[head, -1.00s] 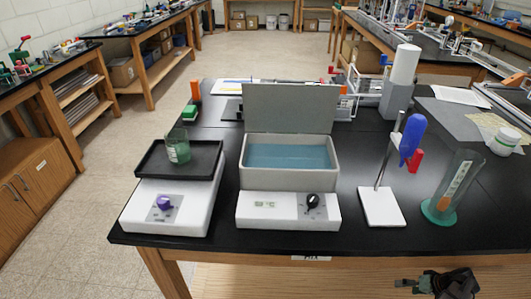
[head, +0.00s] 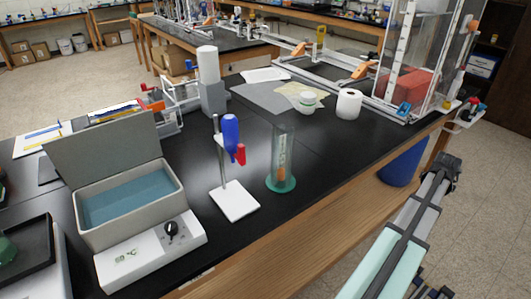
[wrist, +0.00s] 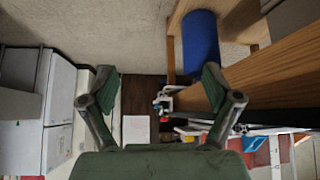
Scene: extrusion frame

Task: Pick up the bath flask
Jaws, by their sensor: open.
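The water bath (head: 80,222) is a grey open box with its lid up and blue water inside, at the left of the bench in the head view. I see no flask in its water. A green glass vessel (head: 8,250) stands on a black tray, cut off by the left edge; I cannot tell whether it is the bath flask. My gripper (wrist: 158,85) is open and empty in the wrist view. It hangs over the floor beside a bench edge, away from the bath and the glass.
A white roll (head: 348,104) and a glass-walled cabinet are farther right. A blue bin (head: 405,165) is below the bench edge; it also shows in the wrist view (wrist: 200,45).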

